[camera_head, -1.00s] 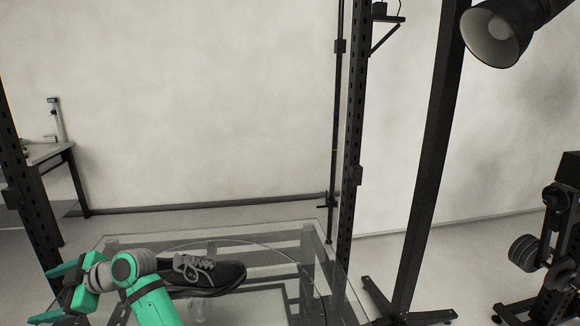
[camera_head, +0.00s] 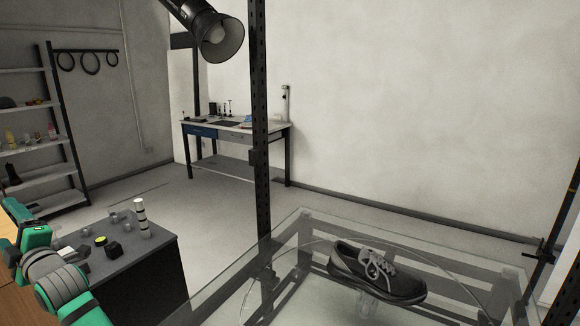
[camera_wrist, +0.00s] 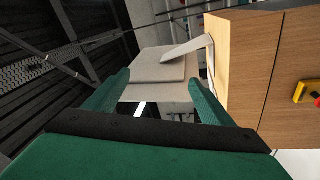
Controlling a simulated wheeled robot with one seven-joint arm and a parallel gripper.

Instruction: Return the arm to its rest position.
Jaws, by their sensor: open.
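My gripper (camera_head: 10,232) shows at the left edge of the head view, partly cut off, with part of my green and grey arm below it. In the wrist view my gripper (camera_wrist: 156,98) has its two green fingers wide apart, with nothing held between them. A black-and-grey lace-up shoe (camera_head: 376,270) rests on the glass-topped turntable table (camera_head: 452,262) at the lower right, well apart from my gripper.
A grey-topped stand (camera_head: 130,243) with small jars and a striped cylinder (camera_head: 142,219) is close to my arm. A wooden cabinet (camera_wrist: 245,75) shows in the wrist view. A black post (camera_head: 260,130) and a lamp (camera_head: 215,35) stand near the table. Open floor lies behind.

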